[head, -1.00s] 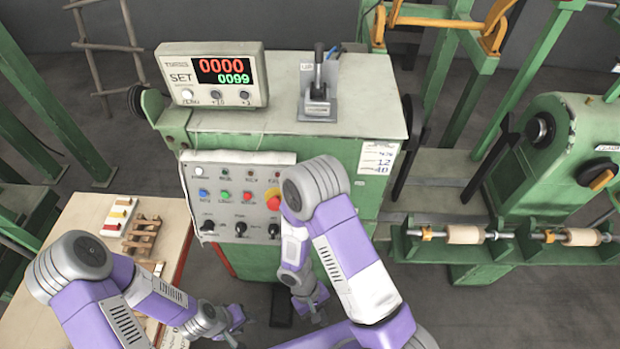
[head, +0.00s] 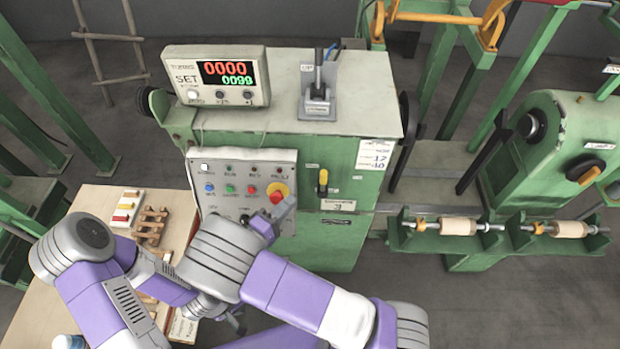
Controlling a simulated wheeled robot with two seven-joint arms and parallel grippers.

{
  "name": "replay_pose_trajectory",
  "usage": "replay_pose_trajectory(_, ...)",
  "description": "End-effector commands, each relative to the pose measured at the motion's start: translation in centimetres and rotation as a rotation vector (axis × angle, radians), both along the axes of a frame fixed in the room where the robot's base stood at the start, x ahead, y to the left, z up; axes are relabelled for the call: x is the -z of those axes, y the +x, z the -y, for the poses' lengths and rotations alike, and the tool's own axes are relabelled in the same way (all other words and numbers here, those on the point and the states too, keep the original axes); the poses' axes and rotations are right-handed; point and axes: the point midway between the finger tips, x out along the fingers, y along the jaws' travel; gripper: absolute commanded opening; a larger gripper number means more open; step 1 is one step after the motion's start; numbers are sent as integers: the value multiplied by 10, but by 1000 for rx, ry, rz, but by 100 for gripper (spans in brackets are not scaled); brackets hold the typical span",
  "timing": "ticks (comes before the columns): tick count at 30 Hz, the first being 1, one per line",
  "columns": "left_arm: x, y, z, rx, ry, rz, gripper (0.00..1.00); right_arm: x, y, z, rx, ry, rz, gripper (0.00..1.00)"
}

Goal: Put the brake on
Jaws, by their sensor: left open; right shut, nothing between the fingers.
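On top of the green machine (head: 350,225) stands an upright lever with a black handle (head: 318,75) in a grey bracket, with a small label beside it. A yellow-and-black switch (head: 322,182) sits on the machine's front. I cannot tell from any readable label which control is the brake. My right gripper (head: 284,210) is shut and empty, in front of the lower right of the control panel (head: 240,162), just below the red button (head: 276,190); contact cannot be told. My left gripper (head: 238,322) is open, low in front of the machine and partly hidden behind my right arm.
A counter box (head: 215,76) showing 0000 and 0099 stands on the machine's top left. A wooden table (head: 95,200) with small wooden parts is at left. A second green machine (head: 550,150) with spools stands at right. The machine's top between box and lever is clear.

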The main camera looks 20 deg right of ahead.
Motion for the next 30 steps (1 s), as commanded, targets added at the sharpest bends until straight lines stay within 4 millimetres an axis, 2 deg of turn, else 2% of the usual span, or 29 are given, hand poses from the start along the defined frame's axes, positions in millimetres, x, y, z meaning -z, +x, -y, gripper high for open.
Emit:
replay_pose_trajectory(8, -2, 0, 0, 0, 0, 0, 43, 0, 3, 7, 4, 1, -4, 0)
replay_pose_trajectory(21, -17, 0, 0, 0, 0, 0, 43, 0, 44, 68, 5, 1, -6, 0)
replay_pose_trajectory(30, -19, 0, 0, 0, 0, 0, 43, 1, 55, 84, 3, 2, -6, 0)
